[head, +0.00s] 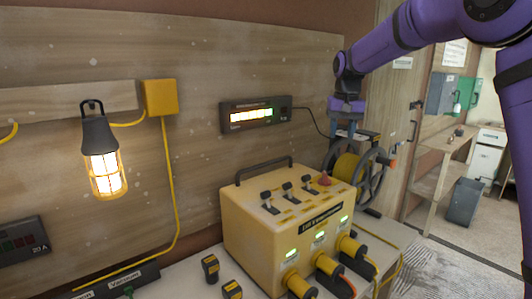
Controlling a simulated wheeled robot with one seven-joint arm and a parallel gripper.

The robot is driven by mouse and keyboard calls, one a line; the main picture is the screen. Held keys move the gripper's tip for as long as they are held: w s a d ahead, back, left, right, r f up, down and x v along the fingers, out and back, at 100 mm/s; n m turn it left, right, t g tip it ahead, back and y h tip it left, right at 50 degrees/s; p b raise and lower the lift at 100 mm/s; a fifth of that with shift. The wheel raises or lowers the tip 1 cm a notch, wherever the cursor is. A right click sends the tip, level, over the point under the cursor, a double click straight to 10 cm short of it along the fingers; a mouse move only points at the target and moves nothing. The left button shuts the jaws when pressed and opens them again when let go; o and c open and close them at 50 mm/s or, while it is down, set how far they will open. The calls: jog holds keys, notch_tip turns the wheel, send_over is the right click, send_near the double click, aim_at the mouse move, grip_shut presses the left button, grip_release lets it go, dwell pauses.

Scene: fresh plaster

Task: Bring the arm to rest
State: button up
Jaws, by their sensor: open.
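My purple arm reaches in from the upper right, and its wrist points down. My gripper (345,133) hangs at its end, in front of the wooden wall panel. It is open, and I see nothing between its fingers. It is above and behind the right end of the yellow power box (243,228), close to the cable reel (347,168). The picture does not show clearly whether the fingers touch anything there.
The yellow box has several switches on top and thick plugs in front. A lit display (254,114) is on the wall, and a caged lamp (104,170) hangs at left. Small black-and-yellow blocks (210,268) stand on the bench. A doorway with a wooden shelf (437,150) opens at right.

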jog(key=s+d+r+t, duration=0.15)
jog(key=s+r, duration=0.45)
jog(key=s, duration=0.6)
jog(key=s+d+f+n+t, duration=0.1)
jog(key=s+d+f, duration=0.1)
jog(key=s, duration=1.3)
jog(key=s+d+f+t, duration=0.1)
jog(key=s+f, duration=0.3)
jog(key=s, duration=1.1)
jog(key=shift+d+n+t, duration=0.35)
jog(key=shift+n+t, duration=0.05)
jog(key=shift+t, duration=0.05)
